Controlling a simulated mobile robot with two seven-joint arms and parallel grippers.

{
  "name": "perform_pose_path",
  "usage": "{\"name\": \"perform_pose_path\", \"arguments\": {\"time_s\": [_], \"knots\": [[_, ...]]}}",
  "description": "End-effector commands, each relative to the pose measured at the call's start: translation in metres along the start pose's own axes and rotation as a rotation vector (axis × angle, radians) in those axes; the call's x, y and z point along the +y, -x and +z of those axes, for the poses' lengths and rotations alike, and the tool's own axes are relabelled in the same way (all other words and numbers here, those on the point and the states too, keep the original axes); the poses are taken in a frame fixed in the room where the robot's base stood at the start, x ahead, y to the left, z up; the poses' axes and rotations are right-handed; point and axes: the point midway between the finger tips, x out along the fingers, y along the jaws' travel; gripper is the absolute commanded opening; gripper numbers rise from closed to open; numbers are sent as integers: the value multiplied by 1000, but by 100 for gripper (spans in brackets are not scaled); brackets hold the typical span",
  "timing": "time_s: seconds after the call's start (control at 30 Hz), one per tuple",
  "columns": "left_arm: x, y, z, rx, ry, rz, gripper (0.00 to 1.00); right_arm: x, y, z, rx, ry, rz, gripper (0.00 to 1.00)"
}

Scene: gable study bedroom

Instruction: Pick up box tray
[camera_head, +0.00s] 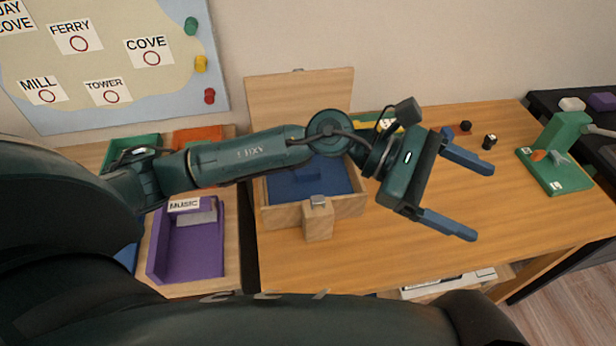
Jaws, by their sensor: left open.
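A wooden box (280,218) with its lid (298,97) raised stands on the desk. A blue tray (328,182) sits inside the box, and my left arm crosses above it and hides part of it. My left gripper (484,204) is to the right of the box, above the desk, with its two blue fingers spread apart and nothing between them. My right gripper is not in view.
A purple tray (186,254) labelled MUSIC lies left of the box. A small wooden block (317,219) with a metal top is at the box's front. A green device (554,150) stands at the right; the desk (400,250) in front of my gripper is clear.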

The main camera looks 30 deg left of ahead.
Motion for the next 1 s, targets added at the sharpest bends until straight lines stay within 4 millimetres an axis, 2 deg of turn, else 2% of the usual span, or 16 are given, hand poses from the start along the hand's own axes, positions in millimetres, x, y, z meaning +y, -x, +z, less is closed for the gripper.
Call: {"name": "perform_pose_path", "arguments": {"time_s": [0.03, 0.07, 0.1, 0.17, 0.2, 0.3, 0.4, 0.5, 0.63, 0.83, 1.0], "knots": [[2, 13, -31, 185, -170, -97, 80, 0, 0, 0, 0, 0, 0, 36], [3, 24, -50, 291, -259, -160, 80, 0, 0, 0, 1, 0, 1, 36], [8, 43, -74, 432, -362, -243, 80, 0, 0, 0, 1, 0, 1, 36], [18, 79, -105, 634, -486, -363, 80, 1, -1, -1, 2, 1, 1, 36], [28, 106, -121, 758, -546, -438, 80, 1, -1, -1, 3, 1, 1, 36], [48, 171, -142, 1017, -630, -598, 80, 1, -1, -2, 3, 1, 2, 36], [63, 220, -148, 1192, -651, -712, 80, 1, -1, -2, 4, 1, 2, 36], [69, 248, -149, 1285, -647, -775, 80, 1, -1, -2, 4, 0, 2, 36], [68, 257, -162, 1317, -640, -804, 80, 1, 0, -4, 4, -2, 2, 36], [62, 253, -199, 1314, -641, -803, 80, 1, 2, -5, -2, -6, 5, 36], [60, 251, -221, 1313, -643, -799, 80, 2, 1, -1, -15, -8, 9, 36]]}}
